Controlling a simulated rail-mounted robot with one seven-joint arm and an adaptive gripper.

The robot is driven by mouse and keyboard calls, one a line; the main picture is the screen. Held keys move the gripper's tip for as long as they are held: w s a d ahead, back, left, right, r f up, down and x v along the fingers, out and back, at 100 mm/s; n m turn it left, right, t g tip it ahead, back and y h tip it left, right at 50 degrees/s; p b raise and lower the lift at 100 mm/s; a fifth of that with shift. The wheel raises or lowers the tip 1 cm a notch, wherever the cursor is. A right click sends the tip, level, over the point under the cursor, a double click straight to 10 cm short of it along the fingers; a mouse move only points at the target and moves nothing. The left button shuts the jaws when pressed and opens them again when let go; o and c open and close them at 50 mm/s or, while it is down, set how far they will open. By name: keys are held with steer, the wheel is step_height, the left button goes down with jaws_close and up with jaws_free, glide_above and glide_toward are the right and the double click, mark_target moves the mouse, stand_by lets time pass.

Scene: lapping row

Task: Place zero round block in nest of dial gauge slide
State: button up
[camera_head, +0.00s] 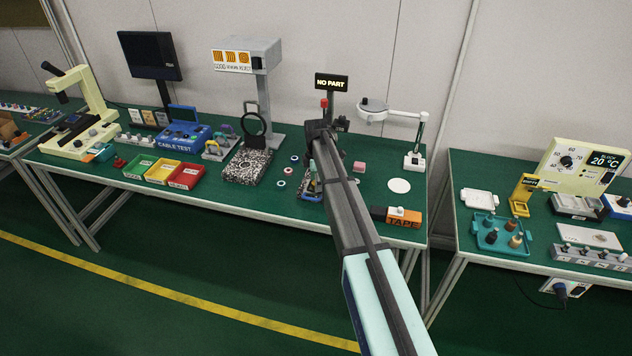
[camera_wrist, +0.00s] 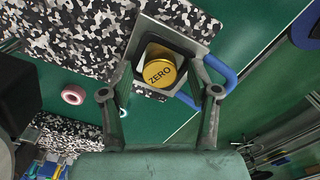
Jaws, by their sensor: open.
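The gold round block marked ZERO (camera_wrist: 160,72) shows in the wrist view, inside a dark square-framed holder (camera_wrist: 142,42) with a pale inside. A blue curved handle (camera_wrist: 228,76) is beside this holder. I cannot tell whether the holder is the slide's nest, or whether the block lies flat in it. My gripper (camera_wrist: 160,84) is open, its fingers on either side of the block with gaps. In the head view my arm hides the block and most of the gauge station, below a NO PART display (camera_head: 332,83).
A pink ring (camera_wrist: 74,94) lies left of the holder, near camouflage-patterned surfaces (camera_wrist: 75,40). In the head view, an orange tape dispenser (camera_head: 398,215), a white disc (camera_head: 399,185) and a pink block (camera_head: 359,167) are right of my arm. Coloured bins (camera_head: 161,172) stand to the left.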

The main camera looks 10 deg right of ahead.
step_height(320, 180, up, 12)
steer(key=b, duration=0.3)
steer(key=shift+r, duration=0.1)
stand_by(1.2)
